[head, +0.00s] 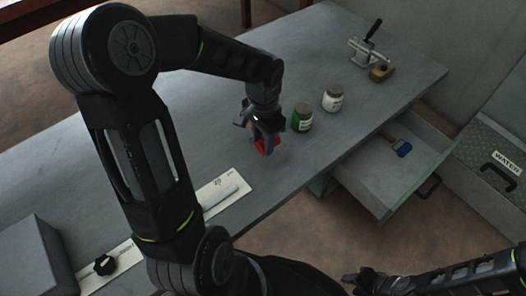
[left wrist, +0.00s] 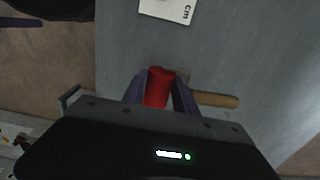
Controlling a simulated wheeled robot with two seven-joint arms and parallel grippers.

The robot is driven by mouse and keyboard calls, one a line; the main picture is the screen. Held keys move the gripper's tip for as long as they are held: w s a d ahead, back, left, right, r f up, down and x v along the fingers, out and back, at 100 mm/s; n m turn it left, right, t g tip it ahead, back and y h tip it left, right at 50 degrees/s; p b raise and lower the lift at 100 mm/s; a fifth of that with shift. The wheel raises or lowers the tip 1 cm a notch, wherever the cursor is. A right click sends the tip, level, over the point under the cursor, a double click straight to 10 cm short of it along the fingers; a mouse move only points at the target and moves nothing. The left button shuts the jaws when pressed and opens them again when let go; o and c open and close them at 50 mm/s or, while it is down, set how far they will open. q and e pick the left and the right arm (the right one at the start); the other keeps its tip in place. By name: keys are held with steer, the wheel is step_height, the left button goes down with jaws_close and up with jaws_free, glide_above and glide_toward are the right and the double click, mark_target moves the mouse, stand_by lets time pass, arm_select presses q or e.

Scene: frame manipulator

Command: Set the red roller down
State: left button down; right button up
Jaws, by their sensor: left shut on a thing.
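The red roller (head: 269,147) is between the fingers of my left gripper (head: 262,138), over the grey table. In the left wrist view, the red roller (left wrist: 158,88) sits between the two purple-grey fingers (left wrist: 160,92), which are shut on it. A tan wooden handle (left wrist: 217,100) sticks out to the right of the fingers. I cannot tell whether the roller touches the table. My right gripper (head: 354,280) is low in the head view, away from the table; its fingers are too dark to read.
A green jar (head: 302,118) and a white jar (head: 333,99) stand just right of my left gripper. A clamp (head: 362,51) and tan block (head: 381,73) lie farther back. A long ruler (head: 216,193) lies to the left.

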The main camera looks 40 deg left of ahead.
arm_select(q)
steer(key=shift+f+b, duration=1)
steer(key=shift+f, duration=1.5)
steer(key=shift+f, duration=0.1)
steer(key=c, duration=1)
jaws_free()
steer(key=shift+o, duration=0.2)
steer(key=shift+r, duration=0.55)
step_height(320, 180, up, 11)
steer(key=p, duration=0.4)
steer(key=shift+r, duration=0.1)
